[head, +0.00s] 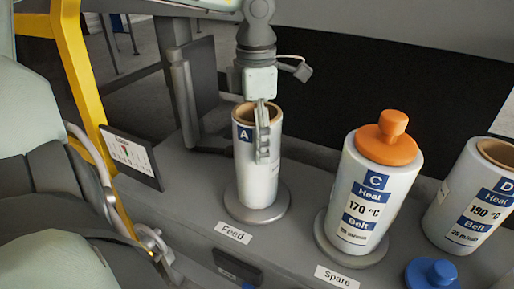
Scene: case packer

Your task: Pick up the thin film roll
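The thinnest film roll in view, marked A (244,172), is a narrow white cylinder with a brown core. It stands upright on a round grey base (232,209) behind the "Feed" label. My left gripper (263,157) reaches down from above the roll. One grey finger hangs in front of the roll's upper wall, overlapping it in the picture. The other finger cannot be made out, and contact with the roll is unclear. Wider roll C (342,199) stands on the "Spare" base (338,258), with an orange plug (387,141) on top. My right gripper is not in view.
Wide roll D (466,207) stands at the right edge. A blue knobbed plug (433,274) lies in front of it. A yellow frame (76,70), a small display panel (132,155) and a dark upright panel (199,85) are left of roll A.

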